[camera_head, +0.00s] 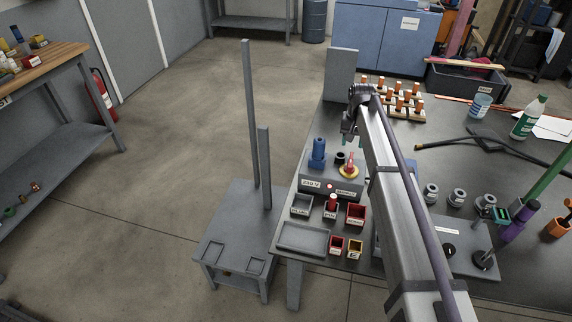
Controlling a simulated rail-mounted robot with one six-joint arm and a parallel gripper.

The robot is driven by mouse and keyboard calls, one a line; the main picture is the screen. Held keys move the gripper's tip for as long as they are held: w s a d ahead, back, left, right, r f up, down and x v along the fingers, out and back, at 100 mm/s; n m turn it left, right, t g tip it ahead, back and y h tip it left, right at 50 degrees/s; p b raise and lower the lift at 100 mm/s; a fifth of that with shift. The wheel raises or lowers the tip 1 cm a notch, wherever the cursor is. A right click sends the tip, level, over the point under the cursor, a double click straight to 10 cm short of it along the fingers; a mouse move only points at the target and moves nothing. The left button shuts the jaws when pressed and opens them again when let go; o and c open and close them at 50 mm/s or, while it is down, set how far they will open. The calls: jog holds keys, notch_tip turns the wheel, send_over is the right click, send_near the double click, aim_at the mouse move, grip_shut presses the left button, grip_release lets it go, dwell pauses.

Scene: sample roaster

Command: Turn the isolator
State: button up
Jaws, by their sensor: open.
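The isolator (349,170), a rotary switch with a red handle on a yellow base, sits on the right part of a grey box on the dark bench. My gripper (349,138) is open and empty. It hangs from the end of my arm, just above and behind the isolator in the picture, and looks apart from it. The exact gap cannot be told from this view. The red handle is visible, but its exact angle is too small to read.
A blue plug-like part (317,152) and a black knob (340,158) stand beside the isolator. Small bins (355,214) and a grey tray (303,239) lie in front. A rack of orange-topped pieces (402,100) is behind. My arm hides part of the bench.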

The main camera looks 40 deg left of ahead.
aim_at(350, 163)
jog(key=shift+w+d+f+b, duration=0.15)
jog(key=shift+d+f+b, duration=0.2)
jog(key=shift+d+b, duration=0.15)
notch_tip(350, 163, down, 10)
jog(key=b, duration=1)
jog(key=shift+f, duration=0.15)
jog(key=shift+a, duration=0.1)
grip_shut()
